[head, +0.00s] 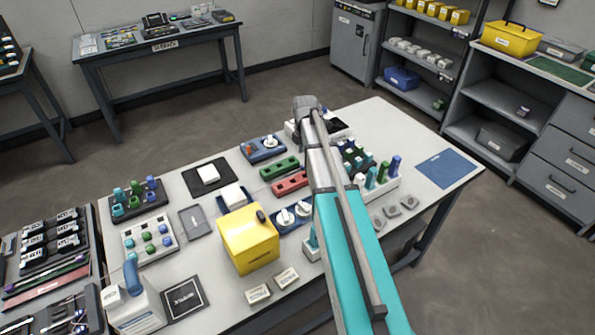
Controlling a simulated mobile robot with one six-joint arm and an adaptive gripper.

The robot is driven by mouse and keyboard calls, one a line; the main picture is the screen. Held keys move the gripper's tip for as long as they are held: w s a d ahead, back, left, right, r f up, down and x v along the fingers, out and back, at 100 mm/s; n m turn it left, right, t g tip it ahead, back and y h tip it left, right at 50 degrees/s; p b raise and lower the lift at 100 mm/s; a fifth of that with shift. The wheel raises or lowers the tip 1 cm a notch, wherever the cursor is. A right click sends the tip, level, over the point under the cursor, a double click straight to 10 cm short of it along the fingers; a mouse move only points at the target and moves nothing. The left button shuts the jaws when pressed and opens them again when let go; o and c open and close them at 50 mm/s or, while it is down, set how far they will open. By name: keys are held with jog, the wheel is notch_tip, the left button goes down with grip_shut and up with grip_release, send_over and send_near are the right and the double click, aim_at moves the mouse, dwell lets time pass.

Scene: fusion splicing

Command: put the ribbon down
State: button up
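I cannot make out a ribbon anywhere in the head view. My own arm, teal and grey, rises from the bottom and reaches over the middle of the workbench (376,121). My gripper is not visible; the arm hides the area behind it, so I cannot see whether anything is held. A green block (280,168) and a red block (290,184) lie just left of the arm. A blue mat (447,168) lies bare on the right end of the bench.
A yellow box (249,240) stands left of my arm. Coloured pegs (371,178) stand close on the arm's right. The bench's far right corner is clear. Shelves (420,60) stand behind.

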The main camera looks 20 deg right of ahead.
aim_at(293, 172)
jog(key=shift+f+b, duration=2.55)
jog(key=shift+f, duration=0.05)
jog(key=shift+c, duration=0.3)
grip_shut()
